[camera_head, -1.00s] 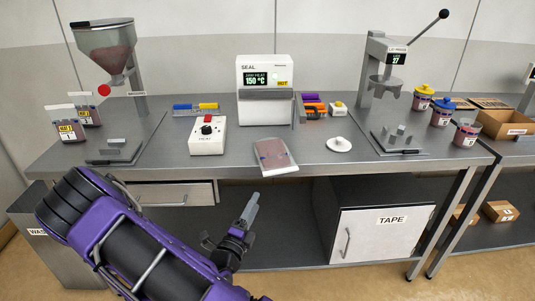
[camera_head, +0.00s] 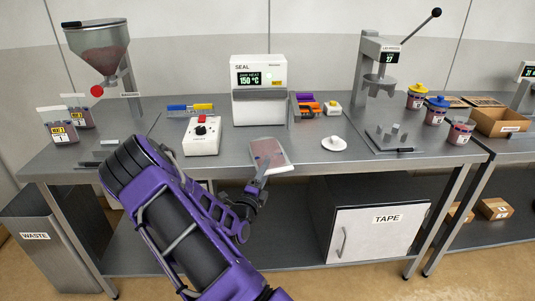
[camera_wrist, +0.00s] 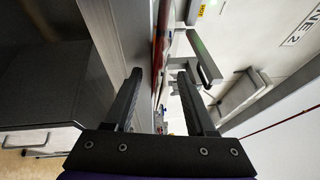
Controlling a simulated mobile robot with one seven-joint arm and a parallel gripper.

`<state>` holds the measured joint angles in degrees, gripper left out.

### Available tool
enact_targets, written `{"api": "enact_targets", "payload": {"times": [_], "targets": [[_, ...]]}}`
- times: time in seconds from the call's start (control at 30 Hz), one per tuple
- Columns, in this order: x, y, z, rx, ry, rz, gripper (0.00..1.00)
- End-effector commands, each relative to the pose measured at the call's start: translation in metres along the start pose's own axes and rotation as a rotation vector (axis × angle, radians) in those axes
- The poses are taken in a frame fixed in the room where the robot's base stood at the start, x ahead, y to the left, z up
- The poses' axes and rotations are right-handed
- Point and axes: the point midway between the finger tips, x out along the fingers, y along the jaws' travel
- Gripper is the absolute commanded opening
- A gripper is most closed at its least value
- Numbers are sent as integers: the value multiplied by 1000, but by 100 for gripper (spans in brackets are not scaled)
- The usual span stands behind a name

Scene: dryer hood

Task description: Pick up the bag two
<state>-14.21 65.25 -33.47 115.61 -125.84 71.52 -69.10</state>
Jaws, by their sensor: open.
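A flat clear pouch with reddish contents (camera_head: 268,153) lies on the workbench in front of the sealer, near the front edge. Two similar upright pouches stand at the back left, the front one (camera_head: 60,127) with a yellow label; I cannot read for sure which is bag two. My gripper (camera_head: 263,170) is at the bench's front edge, by the near side of the flat pouch, its fingers partly overlapping it in the head view. In the wrist view my gripper (camera_wrist: 160,75) has its two fingers apart, with the bench edge-on between them; a grip on the pouch does not show.
The sealer (camera_head: 259,95) stands behind the flat pouch, with a white control box (camera_head: 202,140) to its left and a white round piece (camera_head: 333,144) to its right. The bench's front edge (camera_head: 300,175) and the tape cabinet (camera_head: 375,220) are close to my arm.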

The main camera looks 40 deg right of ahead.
Motion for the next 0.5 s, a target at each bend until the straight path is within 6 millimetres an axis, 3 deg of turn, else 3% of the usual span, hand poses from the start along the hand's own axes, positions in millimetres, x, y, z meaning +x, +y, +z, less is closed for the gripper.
{"api": "enact_targets", "payload": {"times": [0.27, 0.5], "targets": [[3, 0, 0, 0, -1, 0, 54], [3, 0, 0, 1, 0, 0, 11]]}}
